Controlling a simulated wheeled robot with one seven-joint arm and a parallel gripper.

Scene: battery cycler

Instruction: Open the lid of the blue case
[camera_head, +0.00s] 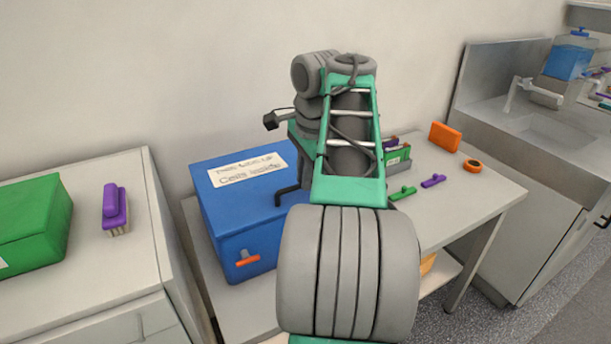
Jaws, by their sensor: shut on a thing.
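The blue case (233,232) stands on the bench left of centre, with a white handwritten label (246,170) on its lid. The lid looks closed. An orange latch piece (247,260) shows on the front face. A dark bent handle (284,191) is at the lid's front edge, its right part hidden behind my arm. My gripper (303,158) is over the right part of the lid, shut on the handle. Its fingertips and the grip itself are hidden by my arm.
Right on the bench (478,193) are a green-and-grey holder (398,157), green (403,193) and purple (434,181) pieces, an orange block (445,137) and an orange roll (472,166). Left, a cabinet carries a green box (32,222) and a purple brush (115,208). A sink (545,135) stands right.

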